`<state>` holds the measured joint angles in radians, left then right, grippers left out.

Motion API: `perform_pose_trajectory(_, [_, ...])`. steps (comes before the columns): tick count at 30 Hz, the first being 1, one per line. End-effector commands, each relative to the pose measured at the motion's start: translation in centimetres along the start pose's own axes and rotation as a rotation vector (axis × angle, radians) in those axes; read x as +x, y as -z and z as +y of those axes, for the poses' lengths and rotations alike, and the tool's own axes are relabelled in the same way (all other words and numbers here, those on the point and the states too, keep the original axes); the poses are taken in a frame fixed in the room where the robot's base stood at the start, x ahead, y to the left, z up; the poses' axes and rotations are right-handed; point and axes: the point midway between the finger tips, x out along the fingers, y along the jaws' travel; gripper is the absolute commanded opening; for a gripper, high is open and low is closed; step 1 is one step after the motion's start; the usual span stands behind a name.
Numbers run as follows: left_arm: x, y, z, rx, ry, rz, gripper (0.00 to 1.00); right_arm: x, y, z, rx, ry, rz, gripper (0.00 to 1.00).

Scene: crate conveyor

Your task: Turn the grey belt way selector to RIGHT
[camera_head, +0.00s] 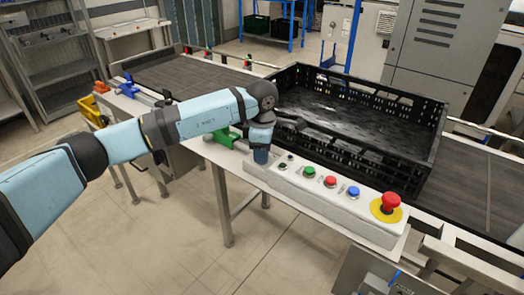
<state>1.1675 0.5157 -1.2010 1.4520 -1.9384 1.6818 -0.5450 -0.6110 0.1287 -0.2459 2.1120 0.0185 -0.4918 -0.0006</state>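My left gripper (261,157) points down at the left end of the control panel (345,203). Its fingers are too small and covered to show whether they are open or shut. I cannot make out the grey belt way selector for certain; it may be hidden at or behind my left gripper. Two small dark controls, one at the front (282,167) and one farther back (291,157), sit just right of the gripper. Their labels and settings are not readable. My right gripper is not in view.
Green (309,171), red (330,181) and blue (353,191) buttons and a red emergency stop (391,202) line the panel. A large black crate (425,160) stands on the conveyor (185,80) behind it. Open floor lies in front.

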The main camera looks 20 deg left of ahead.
Motion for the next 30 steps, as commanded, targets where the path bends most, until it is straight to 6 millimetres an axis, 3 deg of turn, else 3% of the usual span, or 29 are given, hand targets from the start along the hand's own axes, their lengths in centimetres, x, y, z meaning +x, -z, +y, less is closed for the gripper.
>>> perform_pose_trajectory(14, [0.1,0.0,0.0,0.078,0.000,0.000,0.12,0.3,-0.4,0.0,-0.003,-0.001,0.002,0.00])
perform_pose_trajectory(30, [0.1,0.0,0.0,0.537,-0.002,-0.001,0.12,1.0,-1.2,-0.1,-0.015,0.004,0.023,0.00])
